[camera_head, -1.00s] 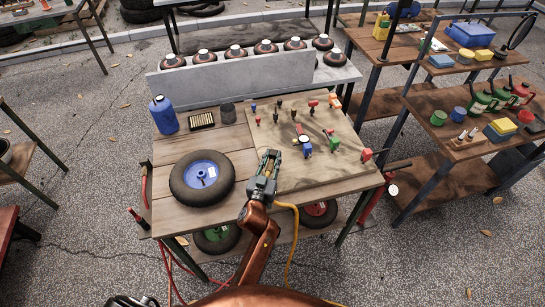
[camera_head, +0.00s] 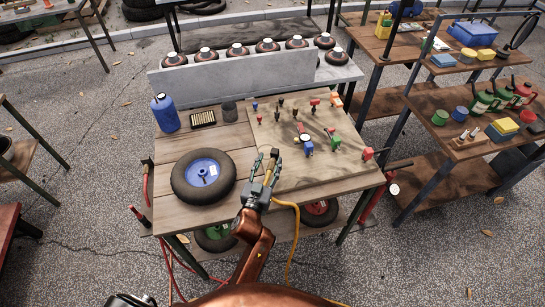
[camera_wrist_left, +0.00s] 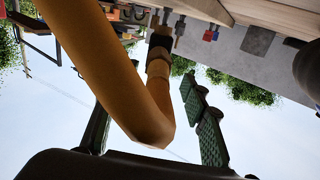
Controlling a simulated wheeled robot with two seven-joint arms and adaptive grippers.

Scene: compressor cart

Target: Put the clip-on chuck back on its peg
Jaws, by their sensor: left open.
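The clip-on chuck, a black end with a brass fitting on a thick yellow hose, shows in the wrist view (camera_wrist_left: 159,50) and, small, in the head view (camera_head: 274,153). My left gripper (camera_head: 268,158) is open at the left part of the tilted board (camera_head: 300,180). Its green fingers stand apart on both sides of the hose in the wrist view (camera_wrist_left: 152,125). The chuck lies beyond the fingertips, close to the board. I cannot tell whether it sits on a peg; the peg is not clearly visible.
Several coloured fittings stand on the board, including a blue gauge piece (camera_head: 308,148). A tyre with a blue hub (camera_head: 203,176) lies left of my gripper. A blue bottle (camera_head: 165,113) stands at the back left. The yellow hose (camera_head: 297,225) hangs over the table's front edge.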

